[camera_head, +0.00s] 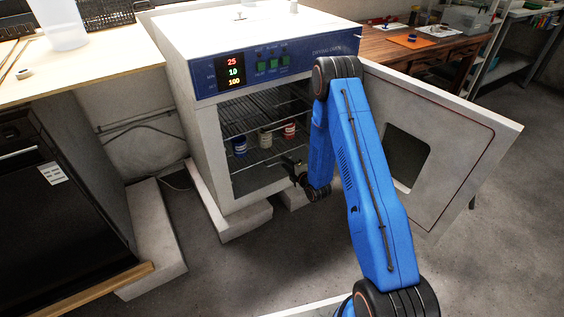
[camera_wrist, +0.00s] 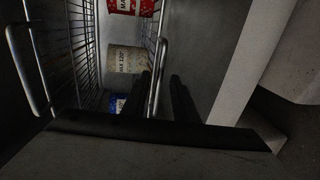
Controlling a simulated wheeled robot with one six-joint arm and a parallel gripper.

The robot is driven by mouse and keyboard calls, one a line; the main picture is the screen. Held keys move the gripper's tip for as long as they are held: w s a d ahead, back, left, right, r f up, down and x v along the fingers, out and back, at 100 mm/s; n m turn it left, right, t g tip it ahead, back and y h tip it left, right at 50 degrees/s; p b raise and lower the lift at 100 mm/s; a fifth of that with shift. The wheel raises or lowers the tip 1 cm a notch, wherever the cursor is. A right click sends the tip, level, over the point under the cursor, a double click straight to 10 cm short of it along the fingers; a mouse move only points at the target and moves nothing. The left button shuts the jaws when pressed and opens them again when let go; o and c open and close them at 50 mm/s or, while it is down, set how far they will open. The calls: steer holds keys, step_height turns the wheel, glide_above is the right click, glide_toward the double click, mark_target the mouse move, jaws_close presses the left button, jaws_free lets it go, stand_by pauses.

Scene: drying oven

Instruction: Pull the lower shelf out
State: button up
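The drying oven (camera_head: 213,100) stands with its door (camera_head: 452,140) swung open to the right. Its lower shelf (camera_head: 258,158) is a wire rack bearing a blue, a white and a red container; the wrist view shows the shelf's front rail (camera_wrist: 156,85). My gripper (camera_head: 292,168) is at the oven opening, by the front of this shelf. In the wrist view my gripper (camera_wrist: 162,88) is open, with one dark finger on each side of the rail. The fingers do not look closed on it; contact is hard to tell.
The upper shelf (camera_head: 250,115) is above, its rail (camera_wrist: 28,75) at the left of the wrist view. The containers are blue (camera_head: 239,146), white (camera_head: 265,139) and red (camera_head: 290,131). The open door stands right of my arm. Floor in front (camera_head: 235,270) is clear.

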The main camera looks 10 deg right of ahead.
steer(key=shift+x, duration=1.8)
steer(key=shift+c, duration=0.2)
jaws_close()
